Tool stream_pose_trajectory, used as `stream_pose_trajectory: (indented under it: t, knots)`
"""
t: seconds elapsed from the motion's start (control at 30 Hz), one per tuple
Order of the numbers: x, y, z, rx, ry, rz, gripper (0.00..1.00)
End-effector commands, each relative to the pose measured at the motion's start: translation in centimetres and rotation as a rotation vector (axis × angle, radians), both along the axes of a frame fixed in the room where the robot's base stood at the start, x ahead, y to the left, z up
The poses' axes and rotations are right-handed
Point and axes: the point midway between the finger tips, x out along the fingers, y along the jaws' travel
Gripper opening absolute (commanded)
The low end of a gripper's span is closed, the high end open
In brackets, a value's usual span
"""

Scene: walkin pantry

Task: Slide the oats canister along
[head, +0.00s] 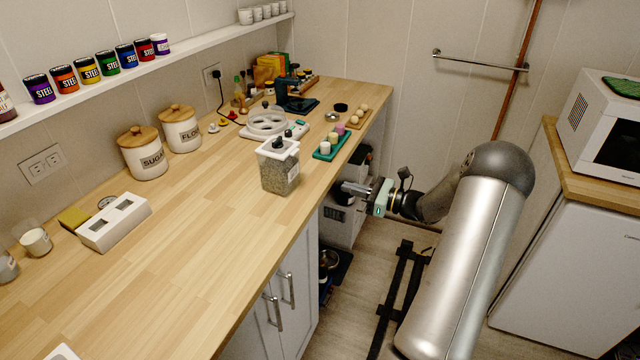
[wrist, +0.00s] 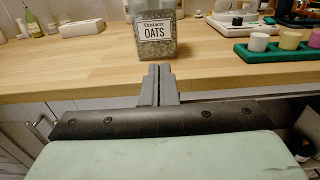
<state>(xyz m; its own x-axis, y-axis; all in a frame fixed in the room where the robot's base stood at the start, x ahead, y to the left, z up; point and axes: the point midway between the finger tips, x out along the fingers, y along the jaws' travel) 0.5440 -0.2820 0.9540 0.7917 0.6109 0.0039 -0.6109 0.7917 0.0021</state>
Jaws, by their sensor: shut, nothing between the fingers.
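The oats canister (head: 279,170) is a clear square container with a white lid and a dark knob, filled with oats. It stands upright on the wooden counter, near its front edge. In the wrist view the canister (wrist: 155,32) shows its "OATS" label, straight ahead of the fingers; its top is out of the picture. My gripper (head: 346,188) is beyond the counter's front edge, to the right of the canister in the head view. In the wrist view its fingers (wrist: 157,76) are together, empty and apart from the canister.
A white device (head: 262,132) with a round clear top is close by. A white two-slot block (head: 114,222) lies at left. The counter (head: 215,235) between it and the canister is clear.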

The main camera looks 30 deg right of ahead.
Motion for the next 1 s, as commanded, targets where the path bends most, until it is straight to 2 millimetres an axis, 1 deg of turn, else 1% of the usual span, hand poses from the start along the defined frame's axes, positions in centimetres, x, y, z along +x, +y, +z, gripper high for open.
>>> stream_pose_trajectory:
  t: [0.17,0.4,0.6,0.8,1.0]
  knots:
    - [1.9,1.6,0.3,0.000,0.000,0.005,0.00]
    - [5.9,4.9,0.3,-0.002,0.001,0.007,0.00]
    - [8.9,7.1,0.3,-0.001,0.002,0.006,0.00]
    - [10.5,8.3,0.1,-0.004,0.002,0.004,0.00]
    - [10.9,8.6,0.0,-0.003,0.001,0.003,0.00]
